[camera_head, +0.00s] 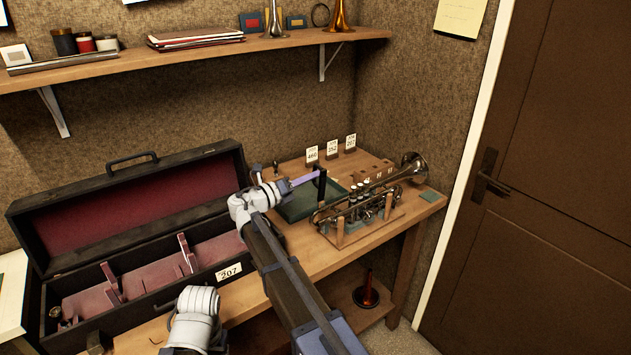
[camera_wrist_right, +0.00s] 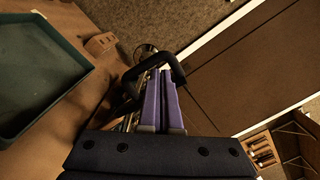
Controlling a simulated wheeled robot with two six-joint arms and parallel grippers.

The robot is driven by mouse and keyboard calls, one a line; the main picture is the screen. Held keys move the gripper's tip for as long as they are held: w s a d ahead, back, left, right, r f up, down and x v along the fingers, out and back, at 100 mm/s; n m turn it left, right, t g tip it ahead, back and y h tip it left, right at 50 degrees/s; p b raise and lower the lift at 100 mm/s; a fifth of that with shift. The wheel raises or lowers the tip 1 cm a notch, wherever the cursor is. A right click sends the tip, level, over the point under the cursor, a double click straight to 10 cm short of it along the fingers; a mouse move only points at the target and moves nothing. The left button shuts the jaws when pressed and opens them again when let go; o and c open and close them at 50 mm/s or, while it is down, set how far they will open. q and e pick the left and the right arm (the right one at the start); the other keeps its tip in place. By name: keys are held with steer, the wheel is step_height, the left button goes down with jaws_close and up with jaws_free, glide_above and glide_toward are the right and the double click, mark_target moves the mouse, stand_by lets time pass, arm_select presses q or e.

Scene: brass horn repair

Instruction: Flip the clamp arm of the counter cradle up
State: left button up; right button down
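The counter cradle (camera_head: 341,235) is a wooden base with short posts on the right of the counter. A brass trumpet (camera_head: 411,167) lies in it. A black bracket, which looks like the clamp arm (camera_head: 321,189), stands up at the cradle's left end. In the right wrist view the clamp arm (camera_wrist_right: 178,72) frames the purple fingertips. My right gripper (camera_head: 306,178) reaches it from the left, its tips at the bracket's top. Its fingers (camera_wrist_right: 161,98) lie side by side with almost no gap; I see nothing between them. Contact is hard to tell. My left gripper is out of view.
A green tray (camera_head: 298,207) lies left of the cradle; it also shows in the wrist view (camera_wrist_right: 37,84). Number cards (camera_head: 332,148) stand behind. An open black case (camera_head: 130,219) fills the counter's left. A shelf (camera_head: 190,50) hangs above, and a brown door (camera_head: 560,180) is at right.

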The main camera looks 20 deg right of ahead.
steer(key=shift+w+a+f+b, duration=0.15)
steer(key=shift+w+f, duration=0.05)
steer(key=shift+w, duration=0.35)
steer(key=shift+w+a+f+b, duration=0.1)
steer(key=shift+w+f+b, duration=0.1)
steer(key=shift+w, duration=0.35)
steer(key=shift+w+a+f+b, duration=0.15)
steer(key=shift+w+f, duration=0.05)
steer(key=shift+w, duration=0.35)
